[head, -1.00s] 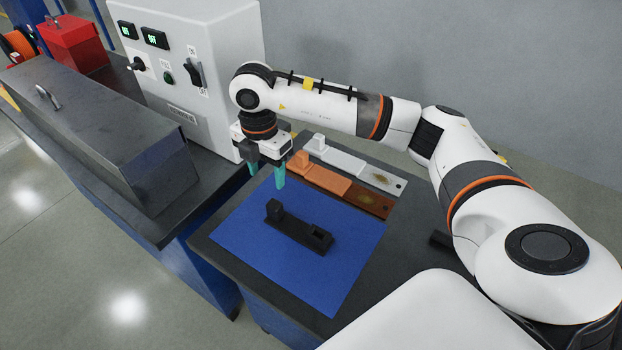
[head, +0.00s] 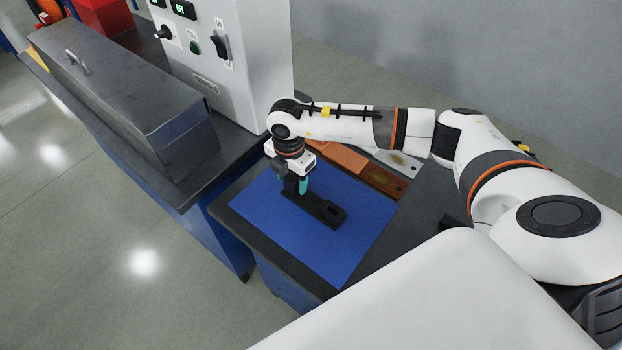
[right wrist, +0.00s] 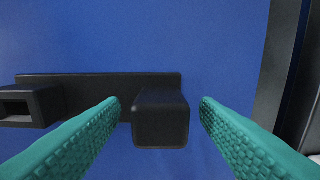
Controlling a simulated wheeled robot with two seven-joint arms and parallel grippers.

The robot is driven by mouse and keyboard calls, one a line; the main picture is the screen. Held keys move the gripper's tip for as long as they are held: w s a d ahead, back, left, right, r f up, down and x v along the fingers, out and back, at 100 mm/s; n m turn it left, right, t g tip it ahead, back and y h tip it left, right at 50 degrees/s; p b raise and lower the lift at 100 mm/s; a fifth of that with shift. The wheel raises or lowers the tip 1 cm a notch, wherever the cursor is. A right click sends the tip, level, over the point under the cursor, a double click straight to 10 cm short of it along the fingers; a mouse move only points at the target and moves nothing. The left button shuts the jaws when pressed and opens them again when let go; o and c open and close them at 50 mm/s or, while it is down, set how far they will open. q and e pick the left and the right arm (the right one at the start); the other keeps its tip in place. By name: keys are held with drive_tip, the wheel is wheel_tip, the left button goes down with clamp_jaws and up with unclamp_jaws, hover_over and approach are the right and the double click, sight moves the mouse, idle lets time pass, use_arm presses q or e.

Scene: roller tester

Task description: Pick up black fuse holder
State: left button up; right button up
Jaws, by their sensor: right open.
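The black fuse holder (head: 322,209) lies on the blue mat (head: 345,255). It is a long bar with a raised block at one end and a hollow block at the other. My right gripper (head: 296,187) is open at the raised-block end and partly hides it in the head view. In the right wrist view, the raised block (right wrist: 160,118) stands between the two teal fingers of the right gripper (right wrist: 160,110), with a gap on each side. The hollow block (right wrist: 30,105) is at the left there. My left gripper is not in view.
Orange-brown (head: 345,158) and light grey (head: 400,162) holders lie behind the mat. A white control cabinet (head: 245,60) and a dark metal box (head: 130,100) with a handle stand on the bench to the left. The front of the mat is clear.

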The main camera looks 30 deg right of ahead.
drive_tip(key=shift+f, duration=0.3)
drive_tip(key=c, duration=1.1)
drive_tip(key=shift+r, duration=0.1)
